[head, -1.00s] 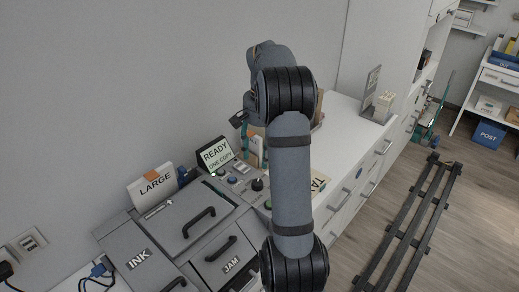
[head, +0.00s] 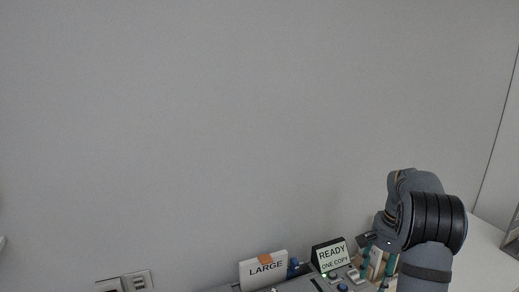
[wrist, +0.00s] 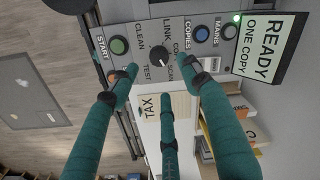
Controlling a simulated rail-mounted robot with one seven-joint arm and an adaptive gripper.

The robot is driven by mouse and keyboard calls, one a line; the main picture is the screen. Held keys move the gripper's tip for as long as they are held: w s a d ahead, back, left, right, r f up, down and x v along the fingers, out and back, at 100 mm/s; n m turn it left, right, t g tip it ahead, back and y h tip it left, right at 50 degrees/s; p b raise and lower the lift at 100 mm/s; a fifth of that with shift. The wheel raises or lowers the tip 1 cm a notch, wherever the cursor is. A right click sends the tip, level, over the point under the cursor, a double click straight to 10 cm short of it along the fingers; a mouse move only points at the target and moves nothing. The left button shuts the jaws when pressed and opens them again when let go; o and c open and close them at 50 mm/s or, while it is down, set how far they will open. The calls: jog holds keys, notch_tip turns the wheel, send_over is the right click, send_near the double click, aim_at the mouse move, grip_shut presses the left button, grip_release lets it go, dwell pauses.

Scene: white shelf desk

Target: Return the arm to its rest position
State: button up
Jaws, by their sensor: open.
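My arm (head: 428,262) shows at the lower right of the head view, its wrist bent over the control panel. In the wrist view my gripper (wrist: 158,74) has its teal fingers spread apart with nothing between them. I cannot tell whether any fingertip touches the panel. In the head view the fingers are partly hidden behind the wrist and cut by the lower edge.
A READY / ONE COPY display (head: 331,255) stands close left of the gripper, also in the wrist view (wrist: 270,47). A LARGE box (head: 263,269) is further left. A blue COPIES button (wrist: 201,34) and a TAX folder (wrist: 151,108) are near the fingers. The plain wall fills the upper head view.

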notch_tip(320, 180, down, 7)
jog(key=shift+a+f, duration=0.15)
jog(key=shift+w+f, duration=0.1)
jog(key=shift+f, duration=0.2)
